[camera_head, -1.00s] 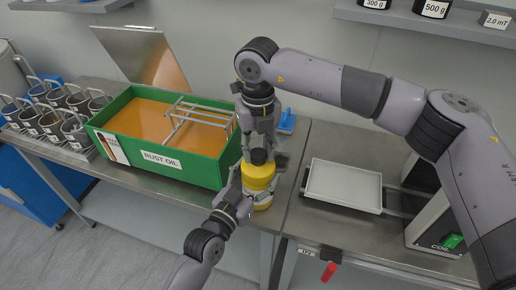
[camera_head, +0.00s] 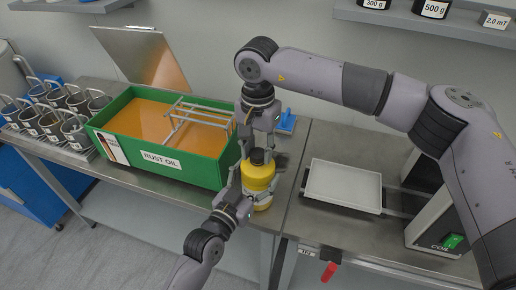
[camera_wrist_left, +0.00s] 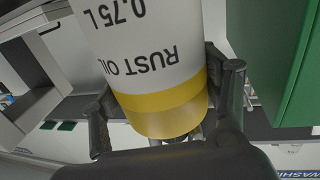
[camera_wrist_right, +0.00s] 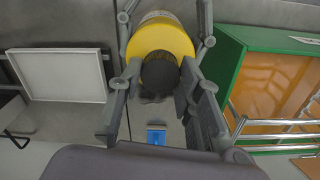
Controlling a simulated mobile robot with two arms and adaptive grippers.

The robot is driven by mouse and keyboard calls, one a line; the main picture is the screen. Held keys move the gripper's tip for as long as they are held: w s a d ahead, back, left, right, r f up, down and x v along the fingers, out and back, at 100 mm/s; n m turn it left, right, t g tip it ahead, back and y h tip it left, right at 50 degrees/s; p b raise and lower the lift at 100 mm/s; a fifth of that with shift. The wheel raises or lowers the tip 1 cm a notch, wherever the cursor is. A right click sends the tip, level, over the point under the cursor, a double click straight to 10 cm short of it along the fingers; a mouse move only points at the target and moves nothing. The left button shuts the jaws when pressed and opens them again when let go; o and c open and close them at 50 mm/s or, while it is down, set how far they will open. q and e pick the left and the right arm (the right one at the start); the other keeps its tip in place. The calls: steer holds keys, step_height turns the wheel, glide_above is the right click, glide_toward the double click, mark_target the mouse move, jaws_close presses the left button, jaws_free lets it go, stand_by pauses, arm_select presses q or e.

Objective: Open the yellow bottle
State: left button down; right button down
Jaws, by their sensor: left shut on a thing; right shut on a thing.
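The yellow bottle (camera_head: 258,178) with its black cap (camera_head: 257,156) is upright at the front edge of the table, right of the green box. My left gripper (camera_head: 243,188) is shut on the bottle's body from the front left. In the left wrist view the bottle (camera_wrist_left: 155,75) shows a white label reading "RUST OIL" and "0.75 L" between the fingers. My right gripper (camera_head: 258,140) comes down from above and is shut on the cap. In the right wrist view the cap (camera_wrist_right: 160,72) sits between its fingers, with the yellow bottle top around it.
A green "RUST OIL" box (camera_head: 200,172) with orange liquid and a metal rack (camera_head: 190,120) stands close on the left. A grey tray (camera_head: 343,187) lies to the right. A blue tool (camera_head: 287,121) lies behind the bottle. Several metal cups (camera_head: 50,122) stand far left.

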mark_target(258, 153)
steer(key=n, duration=0.6)
steer(key=shift+n, duration=0.3)
steer(key=shift+r, duration=0.3)
steer(key=shift+r, duration=0.85)
steer(key=shift+r, duration=2)
arm_select(q)
steer(key=shift+c, duration=0.8)
jaws_free()
